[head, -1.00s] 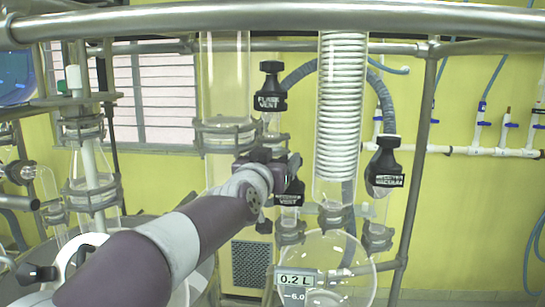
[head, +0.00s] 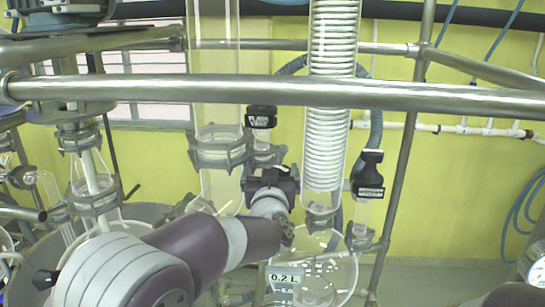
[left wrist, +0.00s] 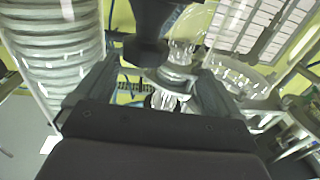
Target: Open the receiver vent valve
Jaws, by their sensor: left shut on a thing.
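My left gripper (head: 271,181) is in the middle of the head view, beneath the black flask vent handle (head: 261,117) and left of the coil condenser. It is shut at the spot of the receiver vent valve, whose black handle and label are hidden behind it. In the left wrist view the two fingers (left wrist: 153,82) reach forward. A dark handle (left wrist: 143,40) fills the top middle, with clear glass (left wrist: 182,54) beside it; I cannot read a label there. How far the valve is turned cannot be told. My right gripper is not in view.
The coil condenser (head: 331,140) stands just right of the gripper, with the black vacuum handle (head: 368,174) beyond it. A steel rail (head: 420,97) crosses in front. The glass receiver (head: 335,270) with its 0.2 L display (head: 285,277) hangs below.

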